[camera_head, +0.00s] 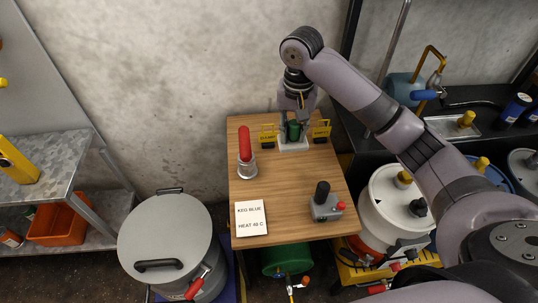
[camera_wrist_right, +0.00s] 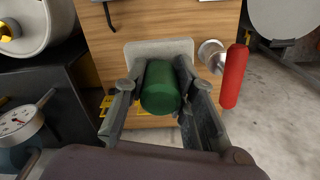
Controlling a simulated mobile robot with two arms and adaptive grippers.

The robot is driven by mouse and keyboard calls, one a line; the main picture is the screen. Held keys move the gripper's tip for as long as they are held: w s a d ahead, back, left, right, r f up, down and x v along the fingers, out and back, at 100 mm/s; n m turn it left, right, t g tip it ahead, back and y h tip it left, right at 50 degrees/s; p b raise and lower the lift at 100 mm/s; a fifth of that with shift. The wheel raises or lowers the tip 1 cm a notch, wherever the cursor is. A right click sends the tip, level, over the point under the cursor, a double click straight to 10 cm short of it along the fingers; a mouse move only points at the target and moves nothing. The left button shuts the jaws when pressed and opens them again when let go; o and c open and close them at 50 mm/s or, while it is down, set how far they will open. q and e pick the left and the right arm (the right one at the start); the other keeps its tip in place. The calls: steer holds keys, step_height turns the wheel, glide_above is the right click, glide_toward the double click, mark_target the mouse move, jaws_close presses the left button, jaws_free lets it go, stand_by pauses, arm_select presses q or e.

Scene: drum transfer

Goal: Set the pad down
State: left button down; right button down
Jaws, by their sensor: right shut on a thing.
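The pad (camera_head: 293,146) is a pale, flat, roughly square plate with a green cylindrical grip (camera_head: 293,130). It is at the far end of the wooden table (camera_head: 283,186), between two small yellow frames (camera_head: 268,138). My right gripper (camera_head: 294,124) comes down from above with its fingers on either side of the green grip. In the right wrist view, the green grip (camera_wrist_right: 160,88) sits between the two dark fingers, and the pale plate (camera_wrist_right: 158,48) shows beyond it. I cannot tell whether the plate touches the table. My left gripper is not in view.
A red-handled metal tool (camera_head: 245,150) stands left of the pad. A paper card (camera_head: 251,218) and a grey control box with a black knob (camera_head: 326,207) lie nearer. A grey lidded drum (camera_head: 165,240) stands left of the table. The table's middle is clear.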

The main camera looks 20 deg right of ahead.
step_height(320, 180, down, 20)
steer(key=shift+s+d+r, duration=0.1)
steer(key=shift+s+r, duration=0.05)
steer(key=shift+r, duration=0.05)
stand_by(0.4)
steer(key=shift+f, duration=0.15)
steer(key=c, duration=1.3)
jaws_free()
